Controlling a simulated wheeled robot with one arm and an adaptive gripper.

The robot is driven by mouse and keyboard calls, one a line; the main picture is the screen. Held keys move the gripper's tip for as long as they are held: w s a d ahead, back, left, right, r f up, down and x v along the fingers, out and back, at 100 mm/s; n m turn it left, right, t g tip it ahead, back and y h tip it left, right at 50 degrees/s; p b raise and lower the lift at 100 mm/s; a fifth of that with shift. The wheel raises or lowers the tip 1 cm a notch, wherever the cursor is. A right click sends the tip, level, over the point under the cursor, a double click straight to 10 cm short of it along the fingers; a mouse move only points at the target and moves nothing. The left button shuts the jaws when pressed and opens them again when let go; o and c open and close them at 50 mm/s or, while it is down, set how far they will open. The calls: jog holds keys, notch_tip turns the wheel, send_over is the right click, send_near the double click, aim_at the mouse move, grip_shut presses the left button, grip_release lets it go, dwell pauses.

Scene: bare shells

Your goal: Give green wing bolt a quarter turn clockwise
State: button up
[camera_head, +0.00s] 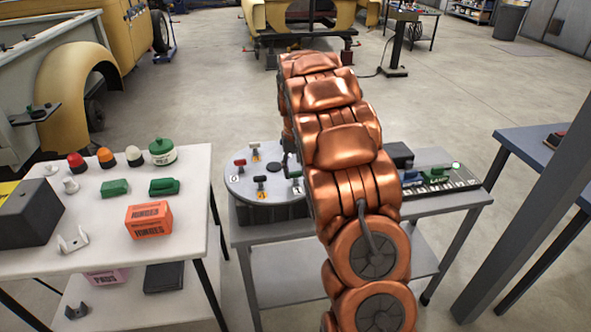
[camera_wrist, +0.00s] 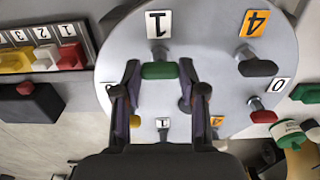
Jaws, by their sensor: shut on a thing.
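The green wing bolt (camera_wrist: 160,70) stands on a round light grey plate (camera_wrist: 225,40), beside a white tag marked 1 (camera_wrist: 158,24). Its wing lies straight across the wrist view. My gripper (camera_wrist: 159,69) is shut on the wing, with one dark fingertip at each end. In the head view the plate (camera_head: 240,187) sits on a grey table, and my copper arm hides its right part.
Near the gripped bolt are a dark wing bolt (camera_wrist: 258,68) beside an orange 4 tag and a red one (camera_wrist: 264,117) beside a 0 tag. A row of numbered coloured switches (camera_wrist: 42,57) lies left. A white table (camera_head: 110,190) with loose parts stands left of the plate's table.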

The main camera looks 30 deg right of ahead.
jog(key=c, duration=0.5)
jog(key=shift+f+m, duration=0.1)
jog(key=shift+m, duration=0.2)
jog(key=shift+f+m+b, duration=0.1)
jog(key=shift+m+b, duration=0.8)
jog(key=shift+b, duration=0.05)
jog(key=m+b, duration=0.2)
jog(key=m, duration=0.2)
jog(key=m+b, duration=0.2)
jog(key=m, duration=0.4)
jog(key=m+b, duration=0.1)
jog(key=m, duration=0.4)
jog(key=shift+r, duration=0.2)
